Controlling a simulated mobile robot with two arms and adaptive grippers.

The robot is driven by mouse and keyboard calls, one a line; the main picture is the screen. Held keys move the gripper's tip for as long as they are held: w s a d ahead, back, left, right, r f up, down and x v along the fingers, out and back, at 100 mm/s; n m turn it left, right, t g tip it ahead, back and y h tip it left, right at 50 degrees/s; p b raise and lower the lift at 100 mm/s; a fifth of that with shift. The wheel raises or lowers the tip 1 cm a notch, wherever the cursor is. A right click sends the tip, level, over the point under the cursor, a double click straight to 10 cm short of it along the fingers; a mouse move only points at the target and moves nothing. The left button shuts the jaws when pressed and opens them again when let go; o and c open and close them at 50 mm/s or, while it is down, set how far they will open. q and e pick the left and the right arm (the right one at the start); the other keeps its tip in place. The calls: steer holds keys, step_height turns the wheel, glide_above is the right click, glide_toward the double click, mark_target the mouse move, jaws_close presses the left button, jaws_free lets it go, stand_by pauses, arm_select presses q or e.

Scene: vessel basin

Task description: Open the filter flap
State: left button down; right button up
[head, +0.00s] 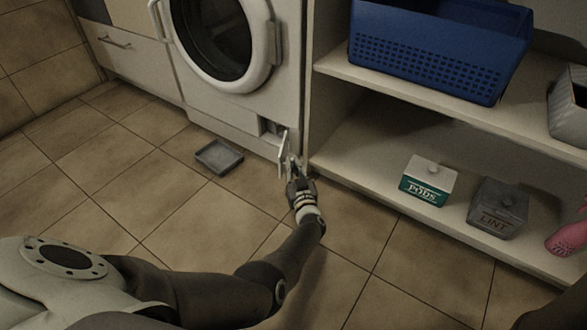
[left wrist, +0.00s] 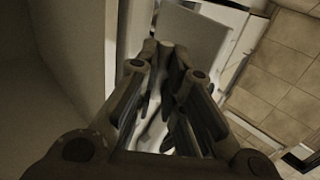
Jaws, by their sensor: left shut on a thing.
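The filter flap (head: 283,153) is a small pale panel at the bottom right of the white washing machine (head: 240,93). It stands swung out from the front, and a recess (head: 270,129) shows beside it. My left gripper (head: 294,168) is at the flap's free side, its jaws shut on it. In the left wrist view the flap (left wrist: 190,38) is a pale plate beyond the fingers of my left gripper (left wrist: 166,52). The exact contact is partly hidden by the fingers. My right gripper is not in view.
A shallow grey tray (head: 219,157) lies on the tiled floor left of the flap. A shelf unit (head: 345,160) stands close on the right, with a blue basket (head: 440,60), a green-and-white PODS box (head: 428,182) and a grey LINT box (head: 498,208).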

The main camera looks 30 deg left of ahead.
arm_select(q)
steer(key=shift+w+a+r, duration=0.15)
steer(key=shift+a+r, duration=0.2)
steer(key=shift+a, duration=0.1)
steer(key=c, duration=1.6)
jaws_free()
steer(key=shift+f, duration=0.15)
steer(key=shift+o, duration=0.4)
steer(key=shift+d, duration=0.1)
steer(key=shift+s, duration=0.2)
